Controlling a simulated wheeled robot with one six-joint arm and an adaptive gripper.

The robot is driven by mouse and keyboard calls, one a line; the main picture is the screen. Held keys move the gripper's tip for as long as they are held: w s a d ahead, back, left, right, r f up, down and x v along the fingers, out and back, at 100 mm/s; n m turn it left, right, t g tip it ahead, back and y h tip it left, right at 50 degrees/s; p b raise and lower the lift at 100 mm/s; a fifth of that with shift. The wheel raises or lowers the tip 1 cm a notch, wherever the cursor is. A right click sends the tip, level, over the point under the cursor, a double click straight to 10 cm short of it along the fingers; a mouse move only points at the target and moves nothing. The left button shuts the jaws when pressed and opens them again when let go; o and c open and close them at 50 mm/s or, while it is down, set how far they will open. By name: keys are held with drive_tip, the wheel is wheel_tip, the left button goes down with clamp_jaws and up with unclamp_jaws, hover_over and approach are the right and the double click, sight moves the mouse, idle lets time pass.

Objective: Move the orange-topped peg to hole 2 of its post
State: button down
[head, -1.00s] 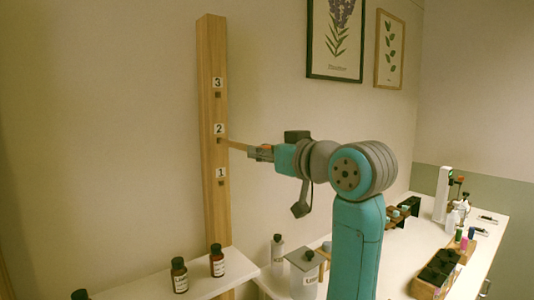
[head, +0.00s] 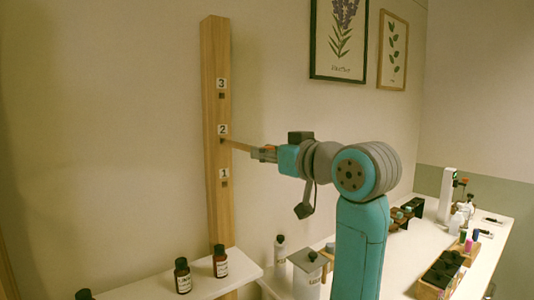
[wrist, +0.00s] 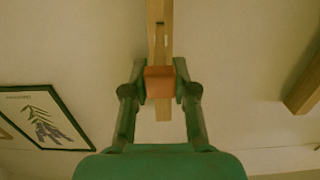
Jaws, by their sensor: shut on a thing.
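The wooden post (head: 216,200) stands upright against the wall in the head view, with dark holes beside labels 1, 2 and 3. My gripper (head: 264,153) is to the right of the post, level with hole 2 (head: 223,140), and shut on the peg (head: 240,146). The peg slants slightly up and left, its thin end at the post by hole 2. I cannot tell whether the tip is inside the hole. In the wrist view the peg's orange top (wrist: 160,82) is between the two fingers of my gripper (wrist: 160,85), with the post (wrist: 160,12) beyond.
A white shelf (head: 150,291) with several dark bottles (head: 220,262) crosses below the post. A white counter (head: 405,255) at right holds bottles and a wooden tray (head: 440,270). Framed pictures (head: 338,40) hang on the wall. The space around the peg looks clear.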

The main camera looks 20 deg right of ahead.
sight(250, 146)
drive_tip(key=shift+x, duration=3.1)
drive_tip(key=c, duration=0.8)
unclamp_jaws()
drive_tip(key=shift+r, duration=0.15)
drive_tip(key=shift+c, duration=0.2)
drive_tip(key=v, duration=1.2)
